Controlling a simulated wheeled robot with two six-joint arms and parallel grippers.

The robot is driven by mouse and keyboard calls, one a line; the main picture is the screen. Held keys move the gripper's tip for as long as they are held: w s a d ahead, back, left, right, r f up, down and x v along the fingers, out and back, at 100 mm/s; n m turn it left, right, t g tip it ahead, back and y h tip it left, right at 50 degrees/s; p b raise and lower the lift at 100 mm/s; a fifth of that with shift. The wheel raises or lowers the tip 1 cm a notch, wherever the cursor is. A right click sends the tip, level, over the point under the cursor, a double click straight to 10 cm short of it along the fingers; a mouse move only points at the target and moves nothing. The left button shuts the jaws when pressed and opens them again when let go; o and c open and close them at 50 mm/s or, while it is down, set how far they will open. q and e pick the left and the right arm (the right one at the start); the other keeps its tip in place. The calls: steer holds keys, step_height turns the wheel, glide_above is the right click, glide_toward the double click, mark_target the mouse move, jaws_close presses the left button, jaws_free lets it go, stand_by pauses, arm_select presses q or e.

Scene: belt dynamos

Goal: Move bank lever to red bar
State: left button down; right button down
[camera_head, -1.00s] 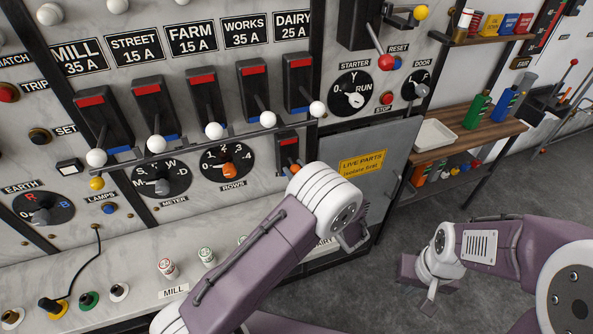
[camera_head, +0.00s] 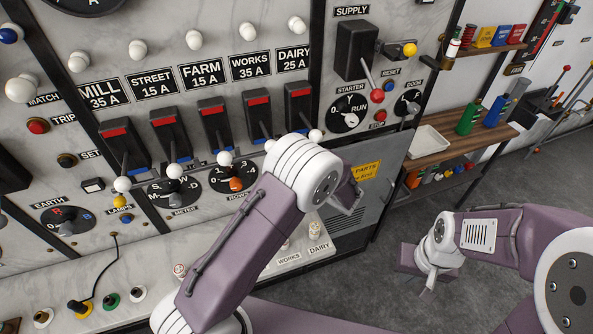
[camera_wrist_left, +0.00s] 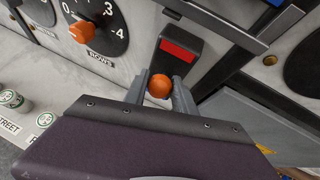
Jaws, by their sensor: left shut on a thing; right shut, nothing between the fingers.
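The bank lever's orange knob (camera_wrist_left: 160,86) shows in the left wrist view between the two grey fingers of my left gripper (camera_wrist_left: 159,90), which is shut on it. The red bar (camera_wrist_left: 180,50) sits on the lever's dark housing, just above the knob and apart from it. The lower part of the housing is hidden by the fingers. In the head view my left arm covers the bank lever and the left fingertips are hidden. My right gripper (camera_head: 428,284) is shut and empty, low over the floor at the right.
Several switches with white knobs (camera_head: 225,158) stand just above my left arm. The rows dial (camera_wrist_left: 82,31) is left of the lever. The starter panel (camera_head: 350,112) and a wooden bench (camera_head: 450,147) are to the right. The floor around my right gripper is clear.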

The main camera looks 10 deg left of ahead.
arm_select(q)
steer(key=shift+a+r+g+h+p, duration=0.15)
steer(key=shift+g+h+p, duration=0.2)
steer(key=shift+p, duration=0.25)
steer(key=shift+f, duration=0.2)
steer(key=c, duration=1)
jaws_free()
steer(key=shift+c, duration=0.2)
steer(key=shift+w+a, duration=0.15)
steer(key=shift+w, duration=0.15)
steer(key=shift+s+r, duration=0.1)
steer(key=shift+r, duration=0.05)
